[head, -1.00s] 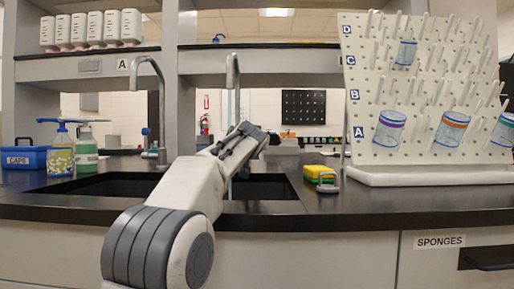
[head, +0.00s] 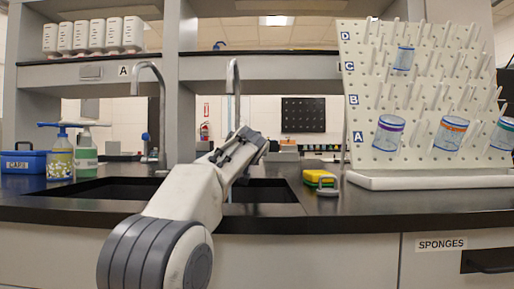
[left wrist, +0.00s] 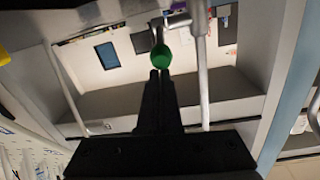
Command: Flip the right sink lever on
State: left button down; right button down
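The right sink tap (head: 234,80) is a grey gooseneck behind the right basin. Its lever is hidden behind my arm in the head view. In the left wrist view a green round knob (left wrist: 161,57), apparently the lever's end, sits beside a metal tap pipe (left wrist: 200,70). My left gripper (left wrist: 160,73) has its dark fingers together, with the tips right at the knob; I cannot tell whether they touch it. In the head view my left gripper (head: 252,143) reaches over the right basin. My right gripper is not in view.
The left tap (head: 161,110) has a blue lever (head: 146,136). Soap bottles (head: 86,155) and a blue caps box (head: 23,160) stand left. A yellow-green sponge (head: 320,179) and a pegboard rack (head: 362,100) with cylinders stand right. The counter edge (head: 330,222) runs in front.

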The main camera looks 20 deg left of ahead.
pick_arm(q)
jog(key=b+v, duration=0.2)
jog(key=v, duration=0.7)
jog(key=shift+s+d+r, duration=0.15)
jog(key=shift+d+r, duration=0.15)
jog(key=shift+d, duration=0.05)
